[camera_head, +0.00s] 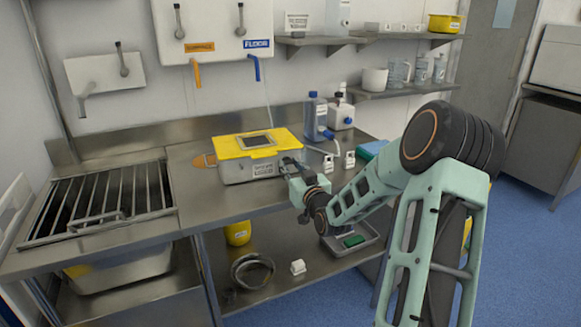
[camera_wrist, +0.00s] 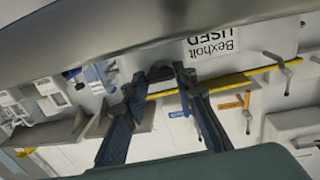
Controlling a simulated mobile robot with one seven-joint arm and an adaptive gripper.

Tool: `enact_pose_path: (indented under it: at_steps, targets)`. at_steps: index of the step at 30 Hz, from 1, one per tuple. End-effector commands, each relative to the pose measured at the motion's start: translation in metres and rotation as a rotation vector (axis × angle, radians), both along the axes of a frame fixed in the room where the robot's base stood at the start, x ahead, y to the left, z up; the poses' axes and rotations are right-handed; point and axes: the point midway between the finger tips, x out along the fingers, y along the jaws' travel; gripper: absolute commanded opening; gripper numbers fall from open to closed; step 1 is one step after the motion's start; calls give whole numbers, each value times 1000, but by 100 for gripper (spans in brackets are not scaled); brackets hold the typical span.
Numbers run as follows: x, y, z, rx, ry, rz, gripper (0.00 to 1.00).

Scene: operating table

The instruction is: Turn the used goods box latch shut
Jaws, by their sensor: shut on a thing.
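The used goods box (camera_head: 252,168) is a grey box with a yellow lid (camera_head: 237,146) on the steel counter. The lid lies flat on top, with a dark panel in its middle. My gripper (camera_head: 287,164) is at the right end of the box front, close to the lid's edge. In the wrist view, which is upside down, the box front (camera_wrist: 270,32) shows a "Bexholt USED" label (camera_wrist: 212,42). There the fingertips of my gripper (camera_wrist: 160,72) close on a small dark latch (camera_wrist: 159,71) beside the yellow lid edge. The fingers partly hide the latch, so its exact angle is unclear.
A blue-labelled bottle (camera_head: 316,117) and a white bottle (camera_head: 341,112) stand behind the box to the right. A barred sink grate (camera_head: 105,203) is at left. The lower shelf holds a yellow tub (camera_head: 238,233) and a metal bowl (camera_head: 253,270). Counter in front of the box is clear.

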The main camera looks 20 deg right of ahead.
Motion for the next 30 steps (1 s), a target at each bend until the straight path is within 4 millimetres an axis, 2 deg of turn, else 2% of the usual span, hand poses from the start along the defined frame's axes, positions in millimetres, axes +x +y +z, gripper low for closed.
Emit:
enact_pose_path:
  at_steps: [7, 14, 30]
  targets:
    - [0, 0, 0, 25, -1, 0, 2]
    - [0, 0, 0, 139, -8, 0, 2]
    - [0, 0, 0, 632, -36, 0, 2]
